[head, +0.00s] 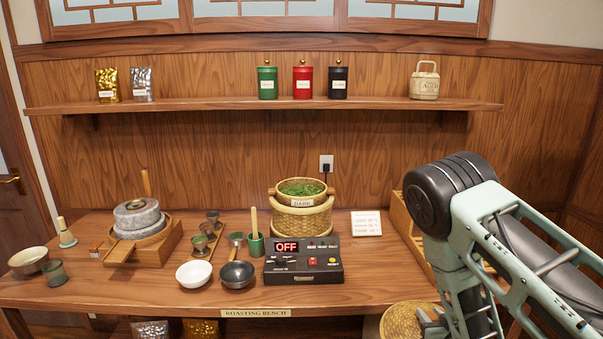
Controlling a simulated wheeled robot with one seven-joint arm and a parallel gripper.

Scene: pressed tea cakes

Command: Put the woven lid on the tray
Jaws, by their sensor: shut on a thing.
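The woven lid (402,322) is a round, straw-coloured disc at the bottom of the head view, at the bench's front edge. My gripper (430,318) is at its right side and is shut on it; the fingers are mostly hidden by my arm and the frame's lower edge. A wooden tray (408,228) with raised sides lies at the right of the bench, largely hidden behind my arm. I cannot see what is in it.
A control box (303,265) reading OFF stands mid-bench, before a woven basket (302,218) of green leaves. A stone mill (139,215), white bowl (194,273) and dark pan (237,273) are left. A white card (366,223) lies near the tray. Bare bench lies right of the box.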

